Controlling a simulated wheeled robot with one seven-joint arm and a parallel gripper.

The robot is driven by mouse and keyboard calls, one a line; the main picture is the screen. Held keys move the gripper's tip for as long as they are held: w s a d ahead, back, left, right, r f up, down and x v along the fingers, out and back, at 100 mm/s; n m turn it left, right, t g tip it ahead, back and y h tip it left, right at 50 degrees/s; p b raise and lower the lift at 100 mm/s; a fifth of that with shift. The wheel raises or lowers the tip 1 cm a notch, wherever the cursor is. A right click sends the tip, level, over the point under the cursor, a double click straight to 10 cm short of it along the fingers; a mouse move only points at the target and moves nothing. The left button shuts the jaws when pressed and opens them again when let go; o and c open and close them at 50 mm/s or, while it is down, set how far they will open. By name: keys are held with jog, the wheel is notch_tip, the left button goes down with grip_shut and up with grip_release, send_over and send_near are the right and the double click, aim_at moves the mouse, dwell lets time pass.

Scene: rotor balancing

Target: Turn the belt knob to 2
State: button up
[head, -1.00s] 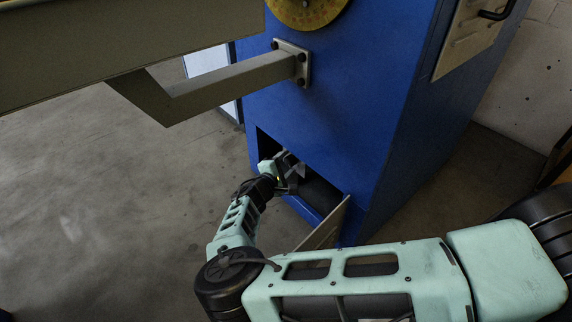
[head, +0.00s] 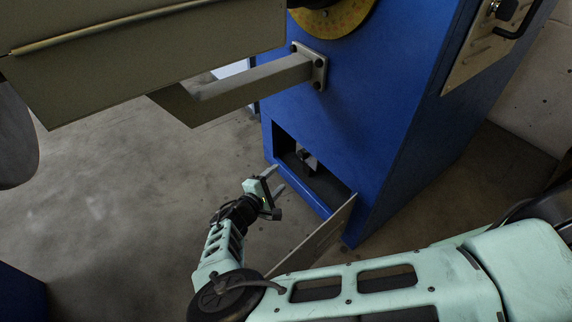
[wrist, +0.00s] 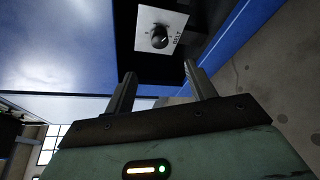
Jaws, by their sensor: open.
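The belt knob (wrist: 160,37) is a small round black knob on a white label plate (wrist: 178,18), seen in the wrist view inside the dark opening. A light mark shows on the knob, but the numbers are too small to read. My gripper (head: 277,178) is just outside the opening in the blue cabinet in the head view. In the wrist view my gripper (wrist: 160,72) is open and empty, its fingers pointing toward the knob, which shows beyond and between the tips without contact. The knob cannot be made out in the head view.
The opening (head: 325,187) is low in the blue cabinet (head: 370,120), with a hinged panel (head: 318,238) standing open at its right. A grey beam (head: 250,85) juts from the cabinet above my gripper. The concrete floor (head: 120,200) at left is clear.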

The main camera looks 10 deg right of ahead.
jog(key=shift+p+v, duration=0.3)
jog(key=shift+v, duration=1.4)
